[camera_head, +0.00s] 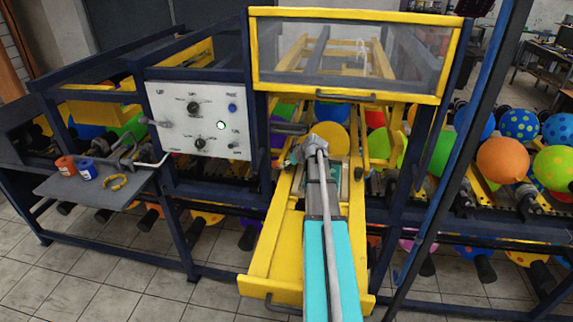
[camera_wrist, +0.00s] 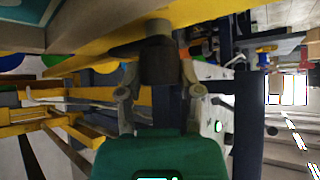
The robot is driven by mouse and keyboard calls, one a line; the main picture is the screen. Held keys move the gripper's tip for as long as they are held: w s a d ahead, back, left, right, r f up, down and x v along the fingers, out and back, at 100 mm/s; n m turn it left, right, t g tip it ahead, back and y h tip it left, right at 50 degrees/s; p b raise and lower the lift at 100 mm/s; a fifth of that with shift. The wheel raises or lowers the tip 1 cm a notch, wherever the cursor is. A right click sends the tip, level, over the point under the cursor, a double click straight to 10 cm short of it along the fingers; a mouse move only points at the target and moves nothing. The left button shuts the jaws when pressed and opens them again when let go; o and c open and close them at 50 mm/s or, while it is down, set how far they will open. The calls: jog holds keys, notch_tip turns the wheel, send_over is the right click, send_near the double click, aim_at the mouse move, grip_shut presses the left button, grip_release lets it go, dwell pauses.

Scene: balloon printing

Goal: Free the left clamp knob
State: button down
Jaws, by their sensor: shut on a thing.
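The left clamp knob (camera_wrist: 158,64) is a dark cylinder with a paler round post above it in the wrist view. It sits against a yellow beam. My gripper (camera_wrist: 158,82) has one finger on each side of the knob and is shut on it. In the head view my gripper (camera_head: 296,153) is at the left rail of the yellow printing frame (camera_head: 262,247), and the left knob is hidden by it. A dark knob (camera_head: 358,172) shows on the right side of the frame. The plate between the rails is mostly covered by my arm.
A yellow-edged clear guard (camera_head: 345,55) stands above and behind the frame. A black handle (camera_head: 290,128) projects close to my gripper. The control panel (camera_head: 201,120) is to the left. A grey shelf (camera_head: 95,187) holds an orange pot, a blue pot and a yellow ring.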

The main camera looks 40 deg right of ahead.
jog(key=shift+n+y, duration=0.3)
jog(key=shift+n, duration=0.1)
jog(key=shift+c, duration=1.3)
grip_release()
jog(key=shift+a, duration=0.1)
